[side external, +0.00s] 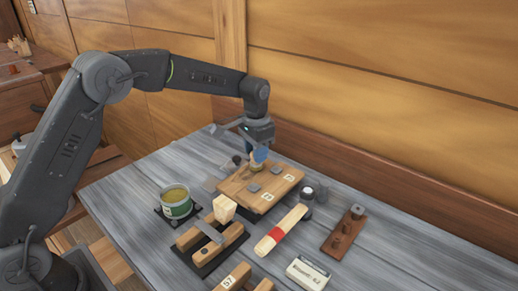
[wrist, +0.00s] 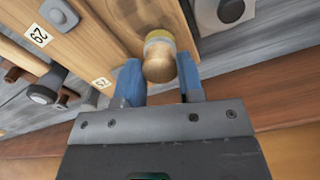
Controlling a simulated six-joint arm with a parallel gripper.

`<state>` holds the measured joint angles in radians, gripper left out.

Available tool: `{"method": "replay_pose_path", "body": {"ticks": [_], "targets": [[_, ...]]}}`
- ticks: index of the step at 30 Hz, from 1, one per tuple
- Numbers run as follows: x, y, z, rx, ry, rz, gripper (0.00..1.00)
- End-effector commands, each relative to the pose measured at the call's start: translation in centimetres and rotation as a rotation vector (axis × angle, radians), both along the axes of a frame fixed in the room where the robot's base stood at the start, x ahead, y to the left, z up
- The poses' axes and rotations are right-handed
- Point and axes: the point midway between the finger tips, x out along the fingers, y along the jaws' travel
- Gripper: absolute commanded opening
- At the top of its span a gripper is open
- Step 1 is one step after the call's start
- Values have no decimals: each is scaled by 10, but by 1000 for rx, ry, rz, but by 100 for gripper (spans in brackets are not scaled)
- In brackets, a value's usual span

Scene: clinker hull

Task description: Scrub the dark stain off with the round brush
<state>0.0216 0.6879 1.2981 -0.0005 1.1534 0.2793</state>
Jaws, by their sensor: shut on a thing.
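The round brush has a pale wooden knob (wrist: 159,70) and a yellowish band below it. My gripper (side external: 259,155) is shut on it, with one blue finger on each side of the knob in the wrist view. The brush (side external: 256,167) is at the far-left part of a wooden board (side external: 239,190); whether its bristles press on the wood is hidden. The board also shows in the wrist view (wrist: 88,42). A darker brown patch (wrist: 118,28) shows on the board beside the brush; its full outline is hidden by the brush and fingers.
A green-labelled tin (side external: 176,202) stands left. A wooden block (side external: 224,208), a red-banded stick (side external: 281,230), a dark peg board (side external: 344,230) and a white box (side external: 308,273) are nearby.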

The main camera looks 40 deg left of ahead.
Motion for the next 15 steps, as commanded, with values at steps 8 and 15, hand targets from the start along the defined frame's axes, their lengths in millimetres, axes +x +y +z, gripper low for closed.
{"method": "replay_pose_path", "body": {"ticks": [8, 15], "targets": [[-16, 0, -2, 1, 7, -1, 10], [-28, 0, -2, 1, 7, -1, 10]]}}
